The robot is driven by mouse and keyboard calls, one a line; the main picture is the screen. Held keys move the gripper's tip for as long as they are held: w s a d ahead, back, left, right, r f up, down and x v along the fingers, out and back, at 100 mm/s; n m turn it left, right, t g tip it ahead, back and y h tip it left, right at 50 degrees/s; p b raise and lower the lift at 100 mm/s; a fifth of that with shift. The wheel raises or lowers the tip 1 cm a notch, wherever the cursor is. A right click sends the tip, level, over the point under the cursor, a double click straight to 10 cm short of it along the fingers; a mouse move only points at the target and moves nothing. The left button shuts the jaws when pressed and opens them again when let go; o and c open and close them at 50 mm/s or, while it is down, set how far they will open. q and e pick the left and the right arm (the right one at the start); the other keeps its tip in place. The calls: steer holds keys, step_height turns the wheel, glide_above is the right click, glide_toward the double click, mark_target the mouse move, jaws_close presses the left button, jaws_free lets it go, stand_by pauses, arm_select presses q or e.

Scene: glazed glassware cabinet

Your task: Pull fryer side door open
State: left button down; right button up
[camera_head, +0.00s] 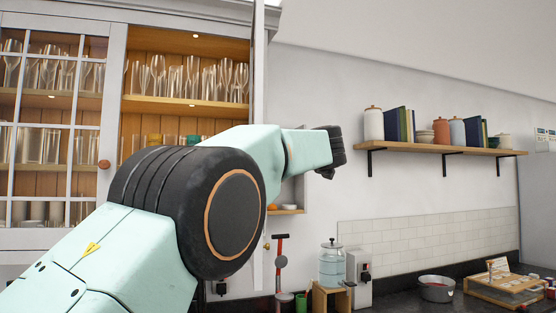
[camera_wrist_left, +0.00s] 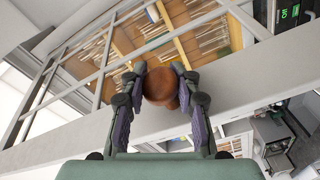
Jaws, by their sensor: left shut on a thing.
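In the left wrist view, my left gripper (camera_wrist_left: 159,74) is shut around a round brown wooden knob (camera_wrist_left: 160,90), with a finger on each side. The knob is on the white frame of a glazed door (camera_wrist_left: 70,132), with shelves of glassware showing through the panes. In the head view, one cabinet door (camera_head: 258,100) stands open, seen nearly edge-on. The other glazed door (camera_head: 62,120) is closed, with its own knob (camera_head: 104,164). My left arm crosses in front of the cabinet, and its fingers are not clearly seen there. My right gripper is in neither view.
Glasses (camera_head: 190,80) stand inside the open cabinet half. A wall shelf (camera_head: 430,150) with jars and books is at the right. Below it, the dark counter holds a glass dispenser (camera_head: 332,265), a metal pot (camera_head: 436,289) and a wooden stand (camera_head: 500,285).

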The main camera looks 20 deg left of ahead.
arm_select(q)
steer(key=shift+s+a+r, duration=0.1)
steer(key=shift+a+r, duration=0.05)
steer(key=shift+r, duration=0.05)
steer(key=c, duration=1.3)
jaws_free()
steer(key=shift+f, duration=0.1)
steer(key=shift+s, duration=0.1)
